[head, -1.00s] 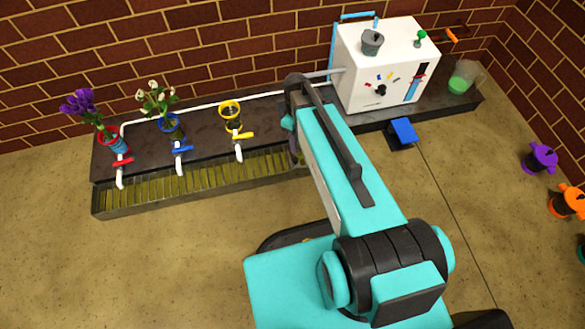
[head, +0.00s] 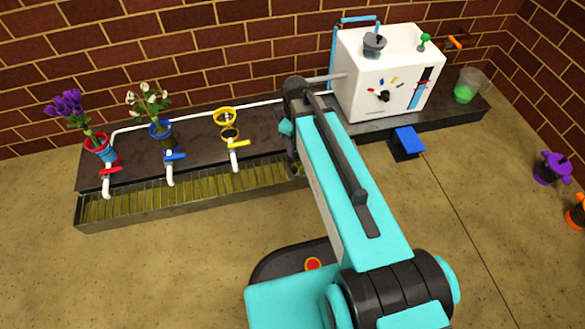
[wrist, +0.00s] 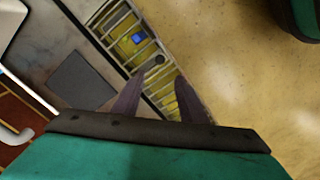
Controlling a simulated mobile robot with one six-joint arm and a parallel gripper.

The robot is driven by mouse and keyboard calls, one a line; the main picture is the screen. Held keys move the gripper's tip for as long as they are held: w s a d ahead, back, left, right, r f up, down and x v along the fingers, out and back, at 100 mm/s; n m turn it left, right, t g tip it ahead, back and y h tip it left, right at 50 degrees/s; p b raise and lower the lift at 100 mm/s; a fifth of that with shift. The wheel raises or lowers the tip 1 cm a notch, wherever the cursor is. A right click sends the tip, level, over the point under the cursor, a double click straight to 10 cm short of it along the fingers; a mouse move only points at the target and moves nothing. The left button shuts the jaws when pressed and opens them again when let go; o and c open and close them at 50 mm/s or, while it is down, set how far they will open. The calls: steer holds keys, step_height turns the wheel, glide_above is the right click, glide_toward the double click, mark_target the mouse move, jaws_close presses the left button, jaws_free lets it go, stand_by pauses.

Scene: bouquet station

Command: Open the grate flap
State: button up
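The slatted grate (head: 190,185) runs along the front of the dark bench in the head view. In the wrist view a barred grate section (wrist: 112,22) lies over a yellowish trough, and I take it for the flap. It looks closed. A small dark round knob (wrist: 153,63) sits on its bars. A small blue object (wrist: 138,38) shows beneath the bars. My gripper (wrist: 159,80) is open and empty, its two fingers spread over the grate just short of the knob. I cannot tell its height above it. In the head view my arm hides the grate's right end.
Three taps with red (head: 110,171), blue (head: 175,157) and yellow (head: 239,143) handles stand at the bench's front edge. Flower pots stand behind them. A white machine (head: 385,75) is at the right, with a blue pedal (head: 409,140) on the floor. Floor in front is open.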

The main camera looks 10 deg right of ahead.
mark_target(294, 169)
steer(key=shift+f, duration=0.1)
step_height(294, 169, down, 14)
steer(key=b, duration=0.6)
steer(key=shift+b, duration=0.4)
steer(key=shift+r, duration=0.2)
jaws_close()
steer(key=shift+a, duration=0.3)
steer(key=shift+d+r, duration=0.1)
steer(key=shift+d, duration=0.15)
